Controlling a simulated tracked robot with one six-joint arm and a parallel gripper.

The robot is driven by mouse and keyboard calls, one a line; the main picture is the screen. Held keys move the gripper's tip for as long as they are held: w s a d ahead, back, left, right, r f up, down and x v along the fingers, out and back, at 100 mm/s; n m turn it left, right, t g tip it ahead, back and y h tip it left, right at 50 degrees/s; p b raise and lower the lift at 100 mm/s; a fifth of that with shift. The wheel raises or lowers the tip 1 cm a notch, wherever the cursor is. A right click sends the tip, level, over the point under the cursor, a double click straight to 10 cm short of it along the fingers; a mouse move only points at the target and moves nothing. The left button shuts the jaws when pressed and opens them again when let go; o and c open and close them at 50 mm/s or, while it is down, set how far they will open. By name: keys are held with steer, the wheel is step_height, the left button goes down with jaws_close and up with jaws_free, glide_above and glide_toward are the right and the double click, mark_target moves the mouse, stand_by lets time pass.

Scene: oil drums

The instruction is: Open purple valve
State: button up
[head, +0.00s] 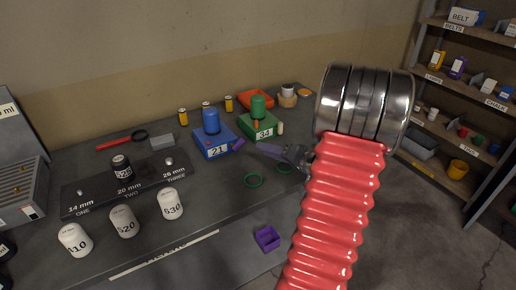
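A small purple part (238,144), which looks like the valve, is on the right side of the blue unit (212,142) marked 21. A blue cylinder (210,121) stands on that unit. My gripper (262,150) is to the right of the purple part, pointing left towards it, in front of the green unit (258,125) marked 34. A small gap seems to show between the gripper and the purple part. The gripper's fingers are too small to tell open from shut. My red ribbed arm hides the area to the right of the gripper.
A purple open box (267,238) is near the front edge. Shelves (445,82) stand at right.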

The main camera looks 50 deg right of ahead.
steer(key=shift+v, duration=1.6)
steer(key=shift+w+r, duration=0.15)
steer(key=shift+w, duration=0.1)
steer(key=shift+c, duration=1.4)
steer(key=w+r+h, duration=0.1)
steer(key=w+r+n, duration=0.1)
steer(key=w, duration=0.1)
steer(key=w+r+g+h, duration=0.1)
steer(key=w, duration=0.1)
steer(key=shift+w+a+r+n+h, duration=0.15)
steer(key=shift+a+r+n+h, duration=0.15)
steer(key=shift+a+r, duration=0.1)
jaws_close()
steer(key=w+a+r+n+g+h, duration=0.2)
steer(key=w+a+r+g+h, duration=0.15)
steer(key=a+r, duration=0.55)
steer(key=s+a+f+n+g+y, duration=0.1)
steer(key=s+a+n, duration=0.1)
steer(key=s+a, duration=0.4)
steer(key=s+a+f+n+g+y, duration=0.1)
steer(key=s+a, duration=0.5)
steer(key=a, duration=0.8)
steer(key=s+a+f+n+g+y, duration=0.1)
steer(key=s+a+n+g+y, duration=0.2)
steer(key=s+a, duration=0.3)
steer(key=a+n, duration=0.1)
steer(key=a, duration=0.4)
steer(key=shift+f, duration=0.3)
